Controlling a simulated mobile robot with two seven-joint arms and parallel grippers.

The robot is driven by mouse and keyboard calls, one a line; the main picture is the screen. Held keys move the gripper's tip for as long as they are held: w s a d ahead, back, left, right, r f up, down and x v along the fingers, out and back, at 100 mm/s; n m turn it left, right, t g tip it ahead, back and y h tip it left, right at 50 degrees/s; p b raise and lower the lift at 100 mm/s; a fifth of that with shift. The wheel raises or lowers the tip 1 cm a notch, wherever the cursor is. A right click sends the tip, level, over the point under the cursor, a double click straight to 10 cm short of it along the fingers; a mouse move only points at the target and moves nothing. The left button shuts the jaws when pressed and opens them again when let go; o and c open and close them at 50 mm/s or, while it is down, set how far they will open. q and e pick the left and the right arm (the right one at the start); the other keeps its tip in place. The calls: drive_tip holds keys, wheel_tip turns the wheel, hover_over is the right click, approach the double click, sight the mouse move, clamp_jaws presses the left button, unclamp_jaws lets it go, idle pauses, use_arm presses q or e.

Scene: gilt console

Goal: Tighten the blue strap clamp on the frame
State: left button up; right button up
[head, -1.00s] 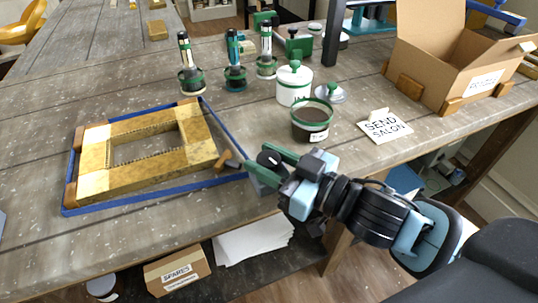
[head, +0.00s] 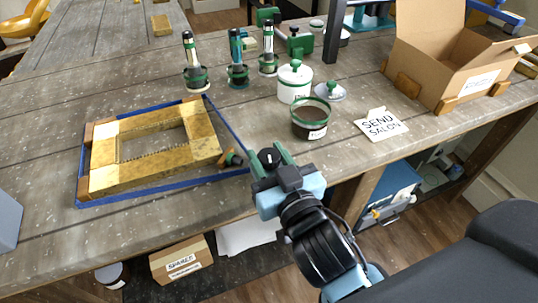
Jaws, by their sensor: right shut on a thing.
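The gilt picture frame (head: 204,150) lies flat on the grey plank bench. The blue strap (head: 150,191) runs around it, with brown corner blocks (head: 84,188) at the left corners. My right gripper (head: 269,158) is at this end, beside the frame's right corner. Its green fingers are shut on a black knob (head: 268,157) with a white mark. The fingers hide much of the clamp body. My left gripper is not in view.
A dark open jar (head: 311,121) and a white lidded jar (head: 294,84) stand behind my right gripper. A card (head: 381,125) and an open carton (head: 463,62) are at the right. The bench's front edge is close below the gripper.

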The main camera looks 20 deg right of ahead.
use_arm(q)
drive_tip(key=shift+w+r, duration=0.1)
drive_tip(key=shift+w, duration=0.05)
use_arm(e)
drive_tip(key=shift+h, duration=0.3)
drive_tip(key=o, duration=1)
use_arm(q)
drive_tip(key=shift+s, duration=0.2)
use_arm(e)
drive_tip(key=shift+s, duration=0.1)
